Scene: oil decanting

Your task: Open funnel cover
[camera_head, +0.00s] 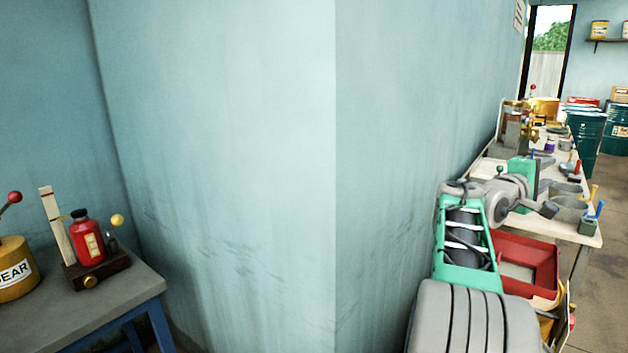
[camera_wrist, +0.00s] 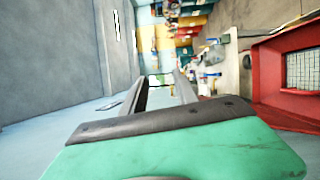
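A red square-rimmed thing (camera_head: 527,262) with a grey inside sits below and beside my arm at the lower right of the head view. In the wrist view, a red box-like frame (camera_wrist: 268,85) with a pale mesh panel stands at the right edge. I cannot tell whether either is the funnel or its cover. My gripper (camera_wrist: 160,78) shows two dark fingers spread apart with nothing between them. In the head view, my gripper (camera_head: 545,209) is small, above the red thing and near the workbench, not touching the red thing.
A wall corner (camera_head: 335,180) fills the middle, close to my arm. A cluttered workbench (camera_head: 585,236) runs along the right wall, with green drums (camera_head: 587,140) beyond. A grey table (camera_head: 120,290) at left holds a red bottle (camera_head: 88,240) and a yellow can (camera_head: 15,270). Floor is clear at far right.

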